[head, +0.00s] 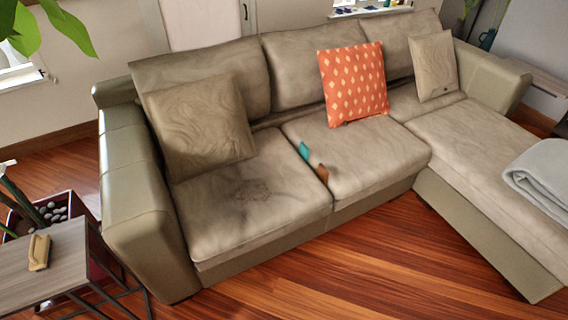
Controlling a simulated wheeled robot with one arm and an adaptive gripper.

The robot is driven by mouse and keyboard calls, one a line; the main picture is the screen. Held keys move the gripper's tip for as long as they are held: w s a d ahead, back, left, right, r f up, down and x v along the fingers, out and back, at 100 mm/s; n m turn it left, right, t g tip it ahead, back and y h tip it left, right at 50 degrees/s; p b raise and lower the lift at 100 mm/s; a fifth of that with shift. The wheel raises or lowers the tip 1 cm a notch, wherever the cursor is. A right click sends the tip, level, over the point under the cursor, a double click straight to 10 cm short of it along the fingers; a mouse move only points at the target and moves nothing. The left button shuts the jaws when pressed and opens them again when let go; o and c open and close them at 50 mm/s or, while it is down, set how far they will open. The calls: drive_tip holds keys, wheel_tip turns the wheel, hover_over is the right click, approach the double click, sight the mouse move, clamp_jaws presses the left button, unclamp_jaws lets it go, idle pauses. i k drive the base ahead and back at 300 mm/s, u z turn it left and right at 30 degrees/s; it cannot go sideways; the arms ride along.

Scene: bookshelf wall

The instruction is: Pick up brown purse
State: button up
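A small brown item (323,174) lies on the sofa, by the seam between the two seat cushions; it may be the brown purse, but it is too small to be sure. A small teal item (304,151) lies just behind it, close to the same seam. A tan, yellowish-brown object (39,252) rests on the side table at the lower left; I cannot tell whether it is a purse. My gripper is not in view.
The beige sofa (255,205) fills the middle, with an orange patterned pillow (352,82) and beige pillows. A grey folded blanket (545,172) lies on the chaise at right. The side table (50,270) stands at left. Wooden floor (370,265) in front is clear.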

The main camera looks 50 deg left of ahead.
sight(322, 173)
drive_tip(key=u, duration=1.95)
drive_tip(key=i, duration=1.35)
drive_tip(key=u, duration=0.65)
